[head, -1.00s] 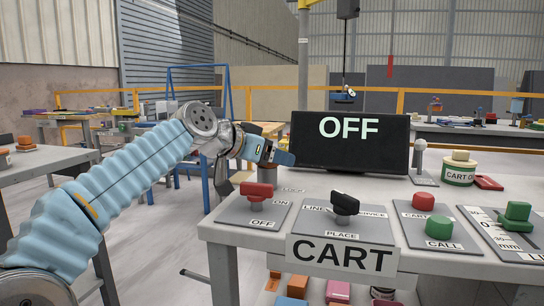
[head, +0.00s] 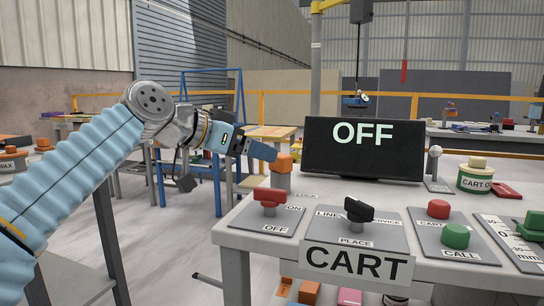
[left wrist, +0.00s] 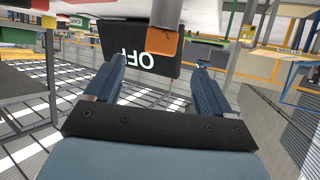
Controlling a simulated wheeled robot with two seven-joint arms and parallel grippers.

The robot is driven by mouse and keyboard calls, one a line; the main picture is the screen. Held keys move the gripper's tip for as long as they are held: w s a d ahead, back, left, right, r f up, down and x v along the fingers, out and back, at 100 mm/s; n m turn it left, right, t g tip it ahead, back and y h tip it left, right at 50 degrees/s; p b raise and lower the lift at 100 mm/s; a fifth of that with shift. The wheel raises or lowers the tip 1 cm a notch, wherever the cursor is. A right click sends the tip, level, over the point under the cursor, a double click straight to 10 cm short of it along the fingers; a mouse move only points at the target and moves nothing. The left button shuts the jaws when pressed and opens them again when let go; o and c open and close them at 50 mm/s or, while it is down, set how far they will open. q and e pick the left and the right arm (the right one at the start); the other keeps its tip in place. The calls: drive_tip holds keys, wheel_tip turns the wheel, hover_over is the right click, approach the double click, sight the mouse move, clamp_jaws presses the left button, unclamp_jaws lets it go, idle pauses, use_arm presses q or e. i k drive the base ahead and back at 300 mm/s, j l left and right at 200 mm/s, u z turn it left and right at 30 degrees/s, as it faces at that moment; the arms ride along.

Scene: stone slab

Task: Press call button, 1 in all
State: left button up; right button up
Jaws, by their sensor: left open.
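The green call button (head: 455,236) sits on a grey plate marked CALL at the right of the console. A red button (head: 438,208) is just behind it on the same plate. My left gripper (head: 262,151) is in the air off the console's left back corner, left of the black screen and well away from the call button. In the left wrist view its two blue fingers (left wrist: 157,88) are apart with nothing between them. The screen (head: 362,155) reads OFF. My right gripper is not in view.
An orange-topped grey post (head: 284,163) stands close to my left gripper. On the console are a red switch (head: 269,198), a black selector (head: 357,211), a grey-knobbed lever (head: 435,165) and a green slider (head: 535,227). A CART sign (head: 358,263) hangs at the front edge.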

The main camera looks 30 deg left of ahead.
sight(454, 236)
drive_tip(key=k+j, duration=0.2)
drive_tip(key=k, duration=0.3)
drive_tip(key=k+j, duration=0.25)
drive_tip(key=k, duration=0.2)
